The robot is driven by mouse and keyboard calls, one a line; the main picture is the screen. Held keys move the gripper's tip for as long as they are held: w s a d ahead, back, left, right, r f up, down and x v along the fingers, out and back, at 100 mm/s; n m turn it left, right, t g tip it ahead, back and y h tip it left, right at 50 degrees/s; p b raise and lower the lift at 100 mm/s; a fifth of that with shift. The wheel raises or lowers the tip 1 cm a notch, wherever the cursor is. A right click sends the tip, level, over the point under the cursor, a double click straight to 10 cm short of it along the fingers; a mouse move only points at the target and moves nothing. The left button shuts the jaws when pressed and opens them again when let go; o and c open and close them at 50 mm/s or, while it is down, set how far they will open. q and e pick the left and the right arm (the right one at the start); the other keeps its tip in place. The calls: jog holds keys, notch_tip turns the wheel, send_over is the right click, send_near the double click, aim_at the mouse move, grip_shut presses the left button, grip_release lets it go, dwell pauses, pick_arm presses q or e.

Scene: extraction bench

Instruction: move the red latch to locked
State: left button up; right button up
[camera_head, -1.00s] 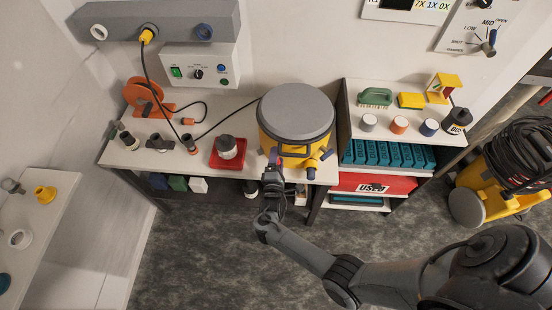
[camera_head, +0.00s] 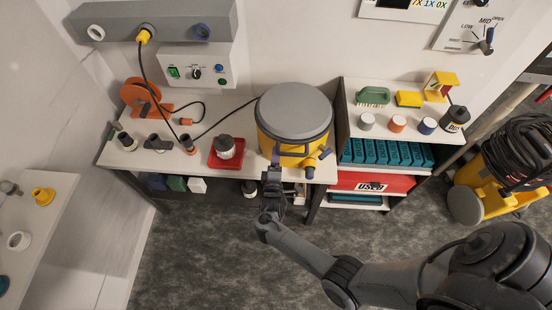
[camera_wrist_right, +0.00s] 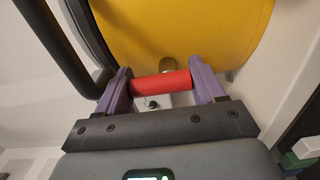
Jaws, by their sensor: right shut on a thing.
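The yellow drum (camera_head: 270,140) with a grey lid (camera_head: 294,110) stands at the right end of the bench. My right gripper (camera_head: 274,160) reaches the drum's front from below. In the right wrist view the red latch (camera_wrist_right: 161,84) is a short red bar lying across between the two purple fingertips of the right gripper (camera_wrist_right: 162,88), which is shut on it. The yellow drum wall (camera_wrist_right: 185,35) is just beyond the bar. In the head view the gripper hides most of the latch, and its locked or unlocked position cannot be read. My left gripper is not in view.
A red tray (camera_head: 227,155) with a dark-lidded jar is left of the drum. A blue-ended yellow fitting (camera_head: 311,163) sticks out at the drum's lower right. The shelf unit (camera_head: 342,125) stands close on the right. The floor in front is clear.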

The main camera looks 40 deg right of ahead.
jog(key=o, duration=1)
jog(key=shift+c, duration=0.2)
jog(key=shift+r, duration=0.1)
